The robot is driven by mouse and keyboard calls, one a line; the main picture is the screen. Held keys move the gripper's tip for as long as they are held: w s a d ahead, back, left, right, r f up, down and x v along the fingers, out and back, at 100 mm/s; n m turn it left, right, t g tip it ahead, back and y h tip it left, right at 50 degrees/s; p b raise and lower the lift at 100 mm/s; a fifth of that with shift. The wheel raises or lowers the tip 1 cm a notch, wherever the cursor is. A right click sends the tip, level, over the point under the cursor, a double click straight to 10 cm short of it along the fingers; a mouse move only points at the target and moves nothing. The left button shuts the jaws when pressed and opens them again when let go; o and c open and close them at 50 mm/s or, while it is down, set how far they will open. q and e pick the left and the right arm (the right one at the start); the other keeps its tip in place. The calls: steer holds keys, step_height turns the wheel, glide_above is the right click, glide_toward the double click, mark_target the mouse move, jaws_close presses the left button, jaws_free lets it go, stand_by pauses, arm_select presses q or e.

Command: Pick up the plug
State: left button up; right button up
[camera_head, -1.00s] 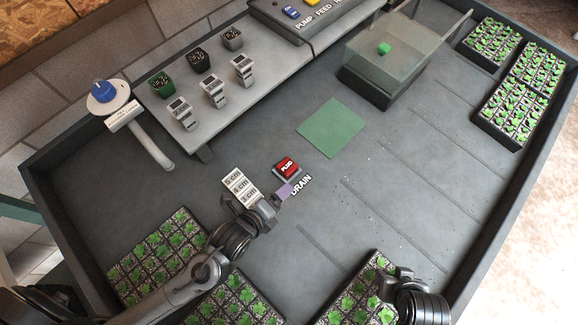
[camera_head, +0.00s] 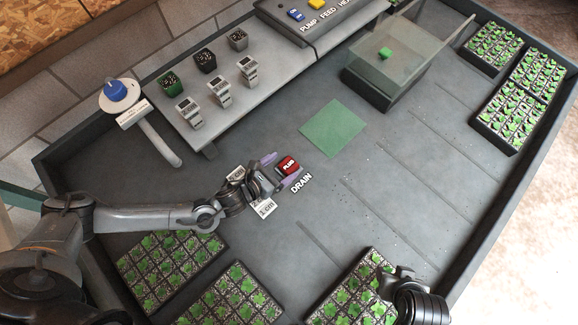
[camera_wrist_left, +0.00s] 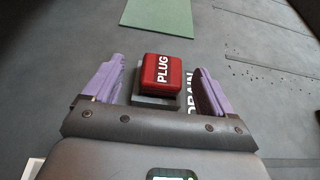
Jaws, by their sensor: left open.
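The plug (camera_head: 288,165) is a red block with white "PLUG" lettering, next to the "DRAIN" label on the grey table. It also shows in the left wrist view (camera_wrist_left: 161,76), resting on a small grey base (camera_wrist_left: 156,101). My left gripper (camera_head: 279,166) is open, with its purple fingertips on either side of the plug. In the left wrist view the left gripper (camera_wrist_left: 158,90) shows a gap between each finger and the plug. My right gripper (camera_head: 398,276) is at the bottom right, small and seen from above, and its jaws are not clear.
A green mat (camera_head: 333,128) lies just beyond the plug. A clear-walled box (camera_head: 385,70) holds a green cube. Seedling trays (camera_head: 170,262) line the front and the right (camera_head: 510,112). A raised shelf (camera_head: 215,85) with gauges stands at the back left. The middle right is bare.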

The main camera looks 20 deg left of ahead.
mark_target(290, 163)
arm_select(q)
steer(key=shift+b+x, duration=0.8)
steer(key=shift+x, duration=2.45)
arm_select(e)
steer(key=shift+d+f, duration=0.1)
steer(key=shift+f, duration=0.8)
arm_select(q)
steer(key=shift+s+d+f, duration=0.15)
steer(key=shift+c, duration=0.3)
steer(key=c, duration=1)
steer(key=shift+c, duration=0.2)
